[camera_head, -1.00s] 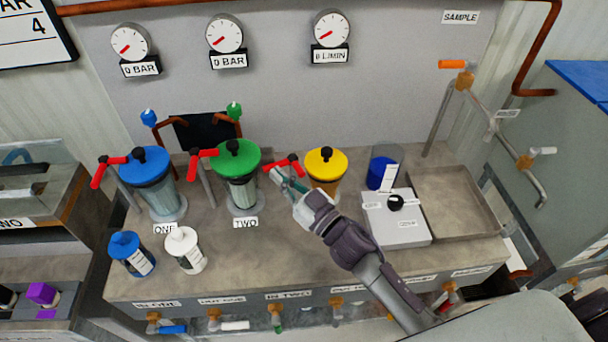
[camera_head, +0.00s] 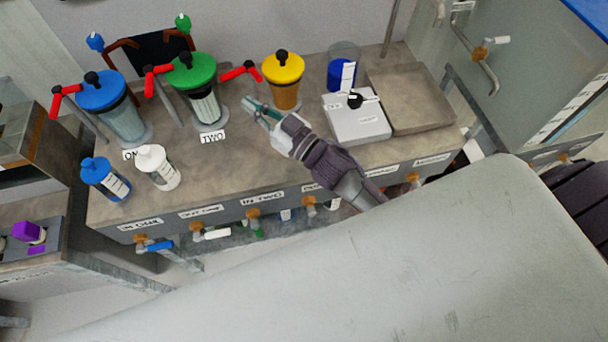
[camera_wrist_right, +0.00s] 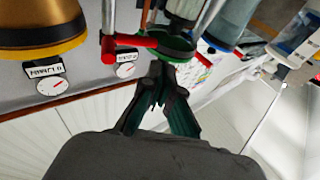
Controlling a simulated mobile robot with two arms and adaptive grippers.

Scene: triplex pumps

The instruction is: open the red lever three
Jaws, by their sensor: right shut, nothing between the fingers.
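Red lever three (camera_head: 240,70) sits on its post just left of the yellow-lidded pump (camera_head: 284,68), with the green-lidded pump (camera_head: 195,75) on its other side. My right gripper (camera_head: 254,108) is shut and empty, in front of and below the lever in the head view, with a visible gap between them. In the right wrist view, the shut fingers (camera_wrist_right: 165,78) point toward the green lid, and the red lever (camera_wrist_right: 122,43) shows left of them, apart. My left gripper is not in view.
Red levers one (camera_head: 65,97) and two (camera_head: 155,78) stand further left. A blue bottle (camera_head: 104,180) and a white bottle (camera_head: 158,168) stand at the bench front. A pale box (camera_head: 358,122) with a black knob lies right of my gripper.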

